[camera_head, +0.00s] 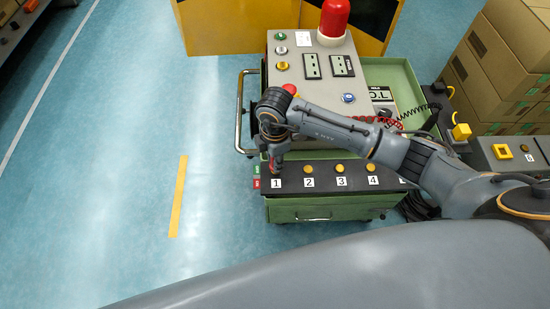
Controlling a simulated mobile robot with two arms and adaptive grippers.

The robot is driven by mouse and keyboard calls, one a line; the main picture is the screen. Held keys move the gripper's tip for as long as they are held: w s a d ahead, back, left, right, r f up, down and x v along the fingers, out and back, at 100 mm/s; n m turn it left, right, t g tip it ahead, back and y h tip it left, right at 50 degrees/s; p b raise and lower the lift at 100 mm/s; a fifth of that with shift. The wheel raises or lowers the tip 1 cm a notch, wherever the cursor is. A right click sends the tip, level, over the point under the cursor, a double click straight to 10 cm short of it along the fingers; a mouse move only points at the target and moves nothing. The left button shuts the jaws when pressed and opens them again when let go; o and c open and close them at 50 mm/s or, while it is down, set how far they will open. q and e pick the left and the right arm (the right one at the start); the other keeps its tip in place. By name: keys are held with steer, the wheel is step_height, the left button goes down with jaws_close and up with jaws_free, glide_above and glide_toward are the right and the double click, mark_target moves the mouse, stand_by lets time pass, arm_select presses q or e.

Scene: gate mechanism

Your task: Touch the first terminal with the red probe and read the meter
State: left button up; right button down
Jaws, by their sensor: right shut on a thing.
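My right gripper (276,160) points down over the dark terminal strip (323,183) at the front of the green cart. It is shut on the red probe (275,168), of which only a little shows. The probe is at the first terminal, above the label 1 (276,183); the gripper hides that terminal, and I cannot tell whether the tip touches. Brass terminals 2 (308,168), 3 (340,168) and 4 (371,167) are visible. The meter (381,95) lies behind my right arm, partly hidden; its display seems to read O.L. My left gripper is out of view.
A grey control box (297,75) with buttons and a red beacon (334,17) stands on the cart behind the gripper. A red coiled lead (384,121) and a black coiled lead (424,108) run near my arm.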

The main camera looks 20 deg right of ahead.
stand_by(0.4)
steer(key=shift+r+p, duration=2.1)
steer(key=shift+r, duration=0.45)
